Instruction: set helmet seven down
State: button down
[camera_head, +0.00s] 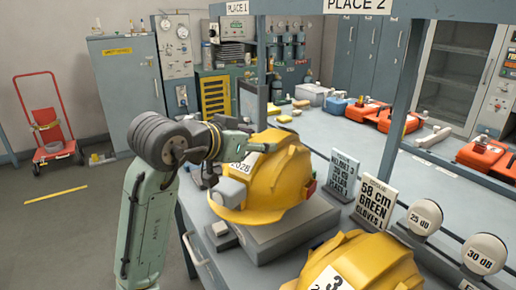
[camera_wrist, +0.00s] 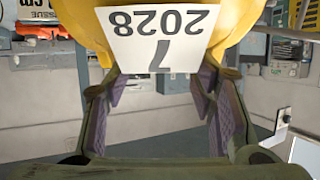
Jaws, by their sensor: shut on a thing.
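Helmet seven (camera_head: 268,185) is yellow, with a white label reading 2028. It is over a grey block (camera_head: 285,232) on the near table; I cannot tell whether it rests on the block or hangs just above it. In the wrist view, helmet seven (camera_wrist: 248,16) fills the top, its label upside down and showing 2028 and 7. My gripper (camera_head: 213,172) is at the helmet's left side and is shut on it. In the wrist view, the purple-padded fingers (camera_wrist: 160,88) reach up to the helmet on both sides of the label; the exact contact is hidden.
A second yellow helmet (camera_head: 368,266) marked 3 stands close in front. Upright cards (camera_head: 376,203) and round 25 dB and 30 dB discs (camera_head: 485,254) stand to the right. A grey post (camera_head: 398,100) and overhead frame rise behind. The back bench (camera_head: 345,140) has clear surface between its items.

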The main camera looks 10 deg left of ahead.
jog(key=shift+w+d, duration=0.2)
jog(key=shift+w, duration=0.35)
jog(key=shift+f+p, duration=0.65)
jog(key=shift+f, duration=1.1)
jog(key=shift+f, duration=0.15)
jog(key=c, duration=0.7)
grip_release()
jog(key=b+v, duration=0.3)
jog(key=v, duration=0.9)
